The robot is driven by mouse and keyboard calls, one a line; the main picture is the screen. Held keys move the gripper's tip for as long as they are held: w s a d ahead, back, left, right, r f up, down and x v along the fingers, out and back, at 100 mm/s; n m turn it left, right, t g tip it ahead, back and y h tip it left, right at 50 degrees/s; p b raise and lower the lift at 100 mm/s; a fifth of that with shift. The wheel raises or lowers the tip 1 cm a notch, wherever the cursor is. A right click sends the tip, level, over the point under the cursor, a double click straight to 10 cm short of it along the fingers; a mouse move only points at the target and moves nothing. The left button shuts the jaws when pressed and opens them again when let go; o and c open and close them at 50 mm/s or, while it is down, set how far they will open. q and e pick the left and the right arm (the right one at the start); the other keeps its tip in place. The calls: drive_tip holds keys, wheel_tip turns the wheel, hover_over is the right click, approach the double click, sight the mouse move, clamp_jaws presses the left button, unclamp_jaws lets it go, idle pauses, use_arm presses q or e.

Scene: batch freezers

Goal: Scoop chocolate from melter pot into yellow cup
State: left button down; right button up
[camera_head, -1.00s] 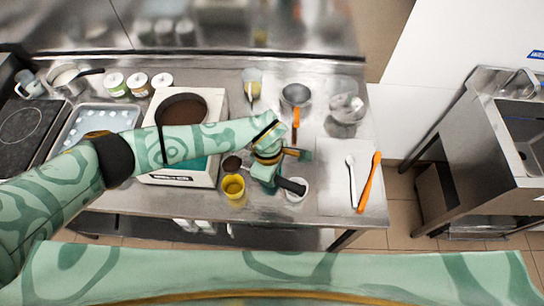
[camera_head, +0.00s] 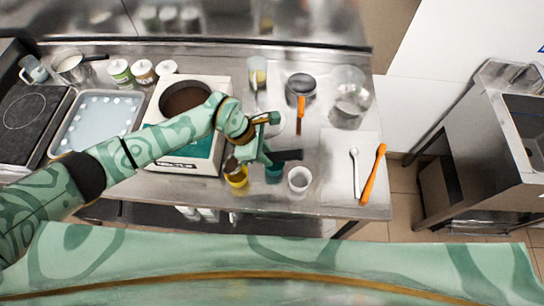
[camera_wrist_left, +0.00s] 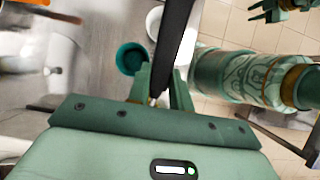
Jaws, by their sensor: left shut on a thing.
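The melter pot (camera_head: 186,100) is round, holds dark brown chocolate and sits in a white housing behind my left arm. My left gripper (camera_head: 268,156) is shut on the black handle of a ladle (camera_head: 286,155); the handle also shows in the wrist view (camera_wrist_left: 173,42). The ladle's brown bowl (camera_head: 232,165) is at the rim of the yellow cup (camera_head: 237,180), partly covering its opening. I cannot tell whether chocolate is pouring. The wrist view does not show the yellow cup. A green claw-like shape at its top right looks like my right gripper (camera_wrist_left: 284,8); its jaws are unclear.
A teal cup (camera_head: 274,170) and a white cup (camera_head: 299,179) stand close to the right of the yellow cup. A white spoon (camera_head: 354,170) and an orange spatula (camera_head: 373,174) lie farther right. A metal bowl (camera_head: 301,84) and a clear jug (camera_head: 350,98) stand behind.

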use_arm(q)
drive_tip(key=a+h+b, duration=0.1)
drive_tip(key=b, duration=0.1)
drive_tip(key=a+r+h+b, duration=0.1)
drive_tip(key=h+b, duration=0.1)
drive_tip(key=a+r+h+b, duration=0.1)
drive_tip(key=a+b, duration=0.1)
drive_tip(key=shift+w+r, duration=0.1)
drive_tip(key=a+h+b, duration=0.1)
drive_tip(key=b, duration=0.3)
drive_tip(key=a+r+h+b, duration=0.1)
drive_tip(key=a+h+b, duration=0.1)
drive_tip(key=b, duration=0.3)
drive_tip(key=shift+a+h, duration=0.3)
drive_tip(key=shift+a+r+h+b, duration=0.35)
drive_tip(key=shift+a+h+b, duration=0.15)
drive_tip(key=shift+b, duration=0.55)
